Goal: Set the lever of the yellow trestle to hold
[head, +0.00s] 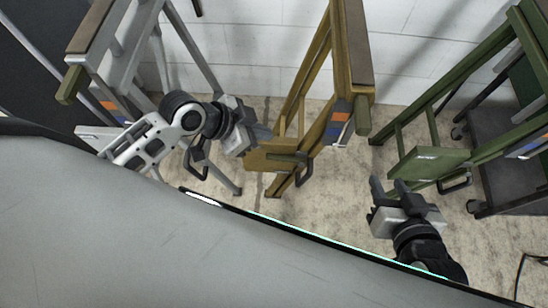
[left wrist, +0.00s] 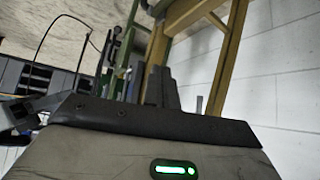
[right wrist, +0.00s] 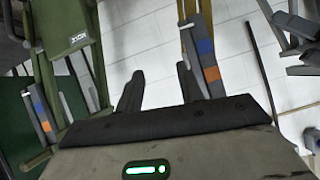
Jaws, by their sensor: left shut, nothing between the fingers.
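The yellow trestle (head: 352,45) stands in the middle of the head view. Its low panel (head: 275,158) has a dark loop handle (head: 304,168) at its right end. A label plate with orange and blue patches (head: 339,121) sits on its side, beside an olive block-like end (head: 362,115). I cannot tell which part is the lever. My left gripper (head: 262,138) is shut and empty at the panel's upper left; contact is unclear. Yellow legs show behind its fingers in the left wrist view (left wrist: 233,45). My right gripper (head: 388,188) is open and empty, below and right of the trestle.
A grey trestle (head: 115,65) stands at the left, behind my left arm. A green trestle (head: 440,165) stands at the right, close to my right gripper, with a dark cart (head: 508,170) beyond it. A white block wall (head: 410,45) closes the back. Pale floor lies between the trestles.

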